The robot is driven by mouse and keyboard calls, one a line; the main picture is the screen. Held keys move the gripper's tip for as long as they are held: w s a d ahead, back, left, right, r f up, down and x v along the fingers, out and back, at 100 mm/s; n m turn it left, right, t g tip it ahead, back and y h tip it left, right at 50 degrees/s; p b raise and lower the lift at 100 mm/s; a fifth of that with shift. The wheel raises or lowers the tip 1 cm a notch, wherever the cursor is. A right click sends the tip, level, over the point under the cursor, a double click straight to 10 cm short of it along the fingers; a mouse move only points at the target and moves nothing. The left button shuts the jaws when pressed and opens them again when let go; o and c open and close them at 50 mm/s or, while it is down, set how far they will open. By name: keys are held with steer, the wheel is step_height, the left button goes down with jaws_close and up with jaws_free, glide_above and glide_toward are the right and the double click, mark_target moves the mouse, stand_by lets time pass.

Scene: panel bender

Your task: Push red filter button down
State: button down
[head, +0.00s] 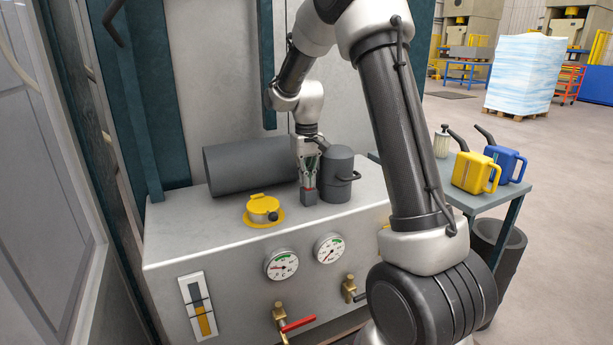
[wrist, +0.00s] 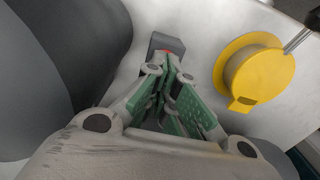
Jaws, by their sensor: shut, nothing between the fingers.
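The red filter button shows as a small red spot (wrist: 167,52) at my fingertips in the wrist view, on top of a small grey block (wrist: 160,42). In the head view the grey block (head: 309,198) stands on the tank top, with a little red at its upper edge. My gripper (head: 309,184) points down directly over the block, its fingers shut and empty. The fingertips (wrist: 170,60) cover most of the button. They appear at or very near it; I cannot tell whether they touch or how far down the button is.
A yellow filler cap (head: 263,209) sits left of the block, a dark horizontal cylinder (head: 250,165) behind, and a dark grey canister (head: 337,175) close right. Gauges (head: 281,265) and a red-handled valve (head: 297,325) are on the tank front. A side table holds a yellow can (head: 471,173).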

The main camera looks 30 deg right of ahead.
step_height(320, 180, up, 14)
stand_by(0.6)
